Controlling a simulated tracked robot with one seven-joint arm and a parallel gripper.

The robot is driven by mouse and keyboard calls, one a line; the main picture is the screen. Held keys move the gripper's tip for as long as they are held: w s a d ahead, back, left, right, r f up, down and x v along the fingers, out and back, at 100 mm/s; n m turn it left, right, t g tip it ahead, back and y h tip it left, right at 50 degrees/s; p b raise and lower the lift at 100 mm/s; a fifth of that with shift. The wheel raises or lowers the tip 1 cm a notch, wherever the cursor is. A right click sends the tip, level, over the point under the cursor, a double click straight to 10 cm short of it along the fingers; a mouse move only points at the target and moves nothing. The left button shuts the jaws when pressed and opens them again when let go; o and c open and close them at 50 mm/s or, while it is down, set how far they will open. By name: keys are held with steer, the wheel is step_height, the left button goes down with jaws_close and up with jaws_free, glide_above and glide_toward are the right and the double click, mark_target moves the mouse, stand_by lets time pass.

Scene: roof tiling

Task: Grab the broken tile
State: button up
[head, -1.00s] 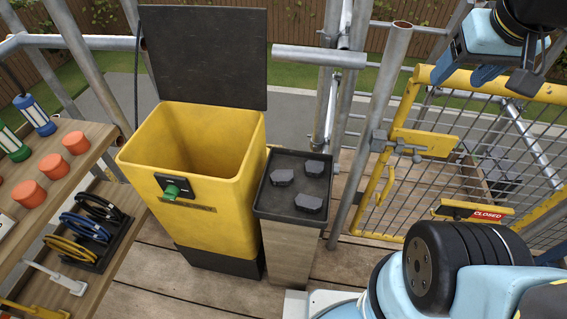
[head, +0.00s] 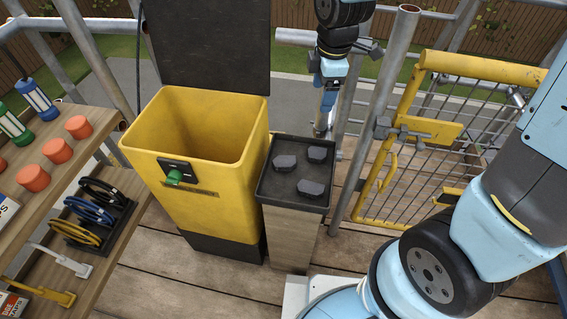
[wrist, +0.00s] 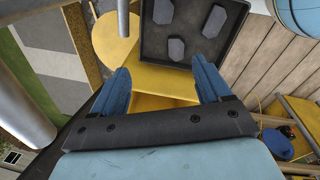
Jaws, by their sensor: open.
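Three dark grey chunks lie apart on a black tray (head: 262,192): a left one (head: 285,162), a right one (head: 318,154) and a front one (head: 311,188). I cannot tell which is the broken tile, and no whole tile shows on the tray. My gripper (head: 325,122) hangs above and behind the tray, fingers pointing down. In the wrist view its two blue fingers (wrist: 162,78) are spread with nothing between them. The tray (wrist: 190,58) and its chunks show just beyond the fingertips.
The tray tops a wooden post (head: 290,238). An open yellow bin (head: 215,205) with a raised dark lid (head: 205,45) stands to its left. A scaffold pole (head: 375,120) and a yellow mesh gate (head: 435,132) are at right. A shelf (head: 95,150) of supplies is at left.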

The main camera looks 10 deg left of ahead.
mark_target(285, 161)
steer(key=s+a+f+n+g, duration=0.1)
steer(key=s+a+f+n, duration=0.2)
steer(key=a+f+n, duration=0.7)
steer(key=shift+w+d+f+m+h, duration=0.15)
steer(key=shift+f+m, duration=0.25)
steer(key=shift+f, duration=2)
steer(key=shift+w+d+f+m+h, duration=0.1)
steer(key=shift+d+f+m, duration=0.25)
steer(key=shift+f, duration=2.1)
steer(key=shift+w+d+f+m+h, duration=0.15)
steer(key=shift+f+m, duration=0.3)
steer(key=shift+f, duration=1.95)
steer(key=c, duration=0.9)
steer(key=shift+r, duration=0.15)
